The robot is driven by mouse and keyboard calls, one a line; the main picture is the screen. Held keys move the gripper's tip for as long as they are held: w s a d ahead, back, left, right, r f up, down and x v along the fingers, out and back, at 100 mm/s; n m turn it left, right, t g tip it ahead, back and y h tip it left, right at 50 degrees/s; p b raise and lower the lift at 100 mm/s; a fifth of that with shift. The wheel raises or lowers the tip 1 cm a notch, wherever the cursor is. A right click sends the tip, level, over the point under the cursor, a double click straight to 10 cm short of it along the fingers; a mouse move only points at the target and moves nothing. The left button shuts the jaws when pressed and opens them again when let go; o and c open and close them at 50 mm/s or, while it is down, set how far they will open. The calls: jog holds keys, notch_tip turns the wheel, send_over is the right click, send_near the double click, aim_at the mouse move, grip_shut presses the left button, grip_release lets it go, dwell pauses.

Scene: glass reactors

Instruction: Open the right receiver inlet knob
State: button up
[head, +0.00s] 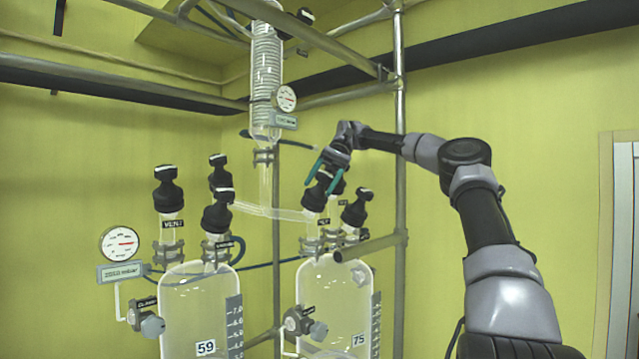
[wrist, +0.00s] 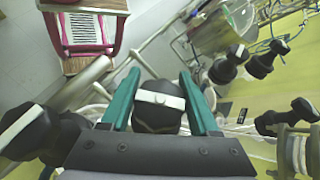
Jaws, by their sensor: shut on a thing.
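The right receiver (head: 335,295) is a clear glass vessel marked 75, with black valve knobs on top. My gripper (head: 322,187) reaches down from the right onto the left one of these, a black knob (head: 314,201) with a label under it too small to read. In the wrist view this knob (wrist: 158,118), with a white bar across its top, sits between the two teal fingers of my gripper (wrist: 158,82), which is shut on it. The fingers hide part of the knob in the head view. A second black knob (head: 355,209) stands to its right.
The left receiver (head: 200,300), marked 59, stands beside it with several black knobs and a pressure gauge (head: 121,243). A metal upright (head: 399,150) and a horizontal pipe (head: 370,247) stand close by the gripper. A glass coil condenser (head: 266,75) hangs above.

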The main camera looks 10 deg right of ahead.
jog(key=shift+n+h, duration=0.4)
jog(key=shift+d+f, duration=0.15)
jog(key=o, duration=1.4)
jog(key=shift+s, duration=0.1)
